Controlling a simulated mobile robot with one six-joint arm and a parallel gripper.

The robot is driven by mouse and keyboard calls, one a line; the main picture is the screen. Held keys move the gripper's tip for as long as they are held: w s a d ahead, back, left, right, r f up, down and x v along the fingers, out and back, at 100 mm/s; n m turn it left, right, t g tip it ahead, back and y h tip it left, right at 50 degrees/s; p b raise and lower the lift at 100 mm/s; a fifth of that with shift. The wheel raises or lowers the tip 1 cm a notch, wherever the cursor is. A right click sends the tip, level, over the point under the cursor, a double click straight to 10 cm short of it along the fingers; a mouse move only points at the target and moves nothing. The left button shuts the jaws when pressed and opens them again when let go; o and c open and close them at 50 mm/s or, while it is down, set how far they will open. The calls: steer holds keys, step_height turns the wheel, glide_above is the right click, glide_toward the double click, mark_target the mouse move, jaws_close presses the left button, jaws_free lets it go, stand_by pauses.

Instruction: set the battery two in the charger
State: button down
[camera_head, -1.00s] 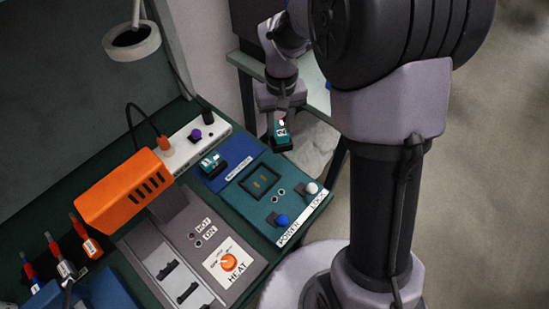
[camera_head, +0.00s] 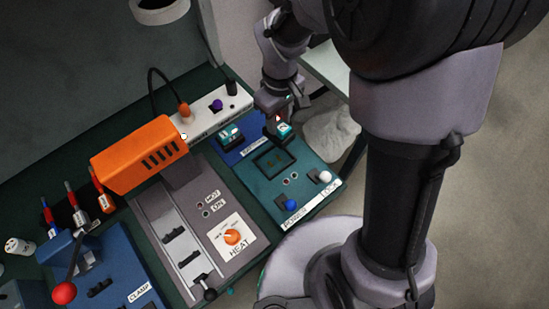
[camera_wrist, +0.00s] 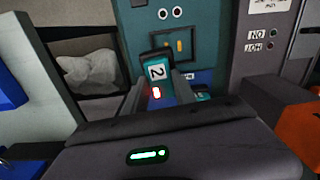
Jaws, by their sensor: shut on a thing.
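Battery two (camera_head: 284,129) is a teal block with a white label, and the "2" reads clearly in the wrist view (camera_wrist: 157,72). My gripper (camera_head: 277,119) is shut on it; in the wrist view my gripper's fingers (camera_wrist: 157,90) flank the block. The charger (camera_head: 304,178) is a teal panel with a dark square recess (camera_head: 273,162), holding gold contacts that show in the wrist view (camera_wrist: 180,45). The battery is apart from the recess, just beyond its far edge in the head view. I cannot tell its exact height above the panel.
Another teal battery (camera_head: 230,135) sits on the blue tray (camera_head: 252,146) beside the charger. The grey heat panel (camera_head: 207,235) and an orange box (camera_head: 138,155) lie left.

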steer(key=s+a+f+n+p, duration=0.1)
steer(key=s+a+n, duration=0.4)
steer(key=s+n, duration=0.4)
steer(key=s+a+f+n+p, duration=0.1)
steer(key=s+a+n+p, duration=0.1)
steer(key=s+a+n, duration=0.45)
steer(key=n+b, duration=0.2)
steer(key=b, duration=0.3)
glide_above(275, 161)
steer(key=shift+m, duration=0.25)
step_height(275, 161, down, 5)
steer(key=shift+f, duration=0.15)
steer(key=shift+r, duration=0.2)
steer(key=shift+f, duration=0.15)
steer(key=c, duration=1)
jaws_free()
